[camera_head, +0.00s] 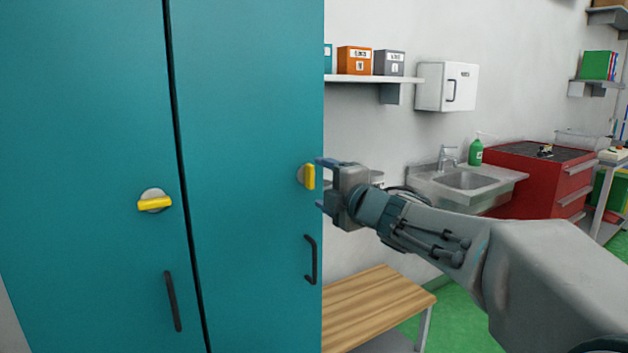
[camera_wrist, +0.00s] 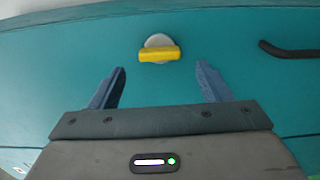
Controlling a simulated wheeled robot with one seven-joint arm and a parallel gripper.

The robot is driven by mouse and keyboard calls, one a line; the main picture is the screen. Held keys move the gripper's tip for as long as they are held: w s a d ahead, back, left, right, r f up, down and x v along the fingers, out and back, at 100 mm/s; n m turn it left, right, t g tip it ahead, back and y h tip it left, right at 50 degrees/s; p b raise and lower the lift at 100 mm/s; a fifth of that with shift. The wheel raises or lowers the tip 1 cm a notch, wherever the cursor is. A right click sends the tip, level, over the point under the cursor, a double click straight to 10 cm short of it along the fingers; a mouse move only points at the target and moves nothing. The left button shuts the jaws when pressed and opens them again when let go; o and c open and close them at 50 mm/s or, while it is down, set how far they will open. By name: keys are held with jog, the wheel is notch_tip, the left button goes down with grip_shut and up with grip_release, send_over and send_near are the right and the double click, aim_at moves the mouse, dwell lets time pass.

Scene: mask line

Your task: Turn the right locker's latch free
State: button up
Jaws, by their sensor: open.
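The right locker (camera_head: 255,90) is a teal door at the middle of the head view. Its latch (camera_head: 309,176) is a yellow handle on a grey round base near the door's right edge, and it stands upright there. In the wrist view the same latch (camera_wrist: 159,54) lies ahead of the fingertips, between their lines, its long side running across from finger to finger. My gripper (camera_head: 318,183) is open and empty, just right of the latch. Its two blue fingers (camera_wrist: 160,72) show in the wrist view, apart from the latch.
The left locker (camera_head: 80,100) has its own yellow latch (camera_head: 155,203), lying level. A black door handle (camera_head: 312,260) sits below the right latch; it also shows in the wrist view (camera_wrist: 290,50). A wooden bench (camera_head: 375,305) stands below my arm. A sink (camera_head: 470,180) is behind.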

jog(key=v, duration=0.9)
jog(key=shift+p, duration=0.4)
jog(key=s+d+f+m+g+h+p, duration=0.1)
jog(key=s+d+m+h+p, duration=0.1)
jog(key=d+m+h+p, duration=0.5)
jog(key=s+d+f+m+g+h+p, duration=0.2)
jog(key=d+m+h+p, duration=0.15)
jog(key=d+m, duration=0.4)
jog(key=s+a+f+m+g+p, duration=0.1)
jog(key=s+f+m+g+p, duration=0.2)
jog(key=s, duration=0.6)
jog(key=s+a+f+m+g+p, duration=0.2)
jog(key=s+m+g, duration=0.4)
jog(key=s, duration=0.3)
jog(key=shift+a+f+m+p, duration=0.35)
jog(key=shift+f+m+p, duration=0.5)
jog(key=shift+f, duration=0.15)
jog(key=shift+y, duration=0.25)
jog(key=shift+c, duration=0.3)
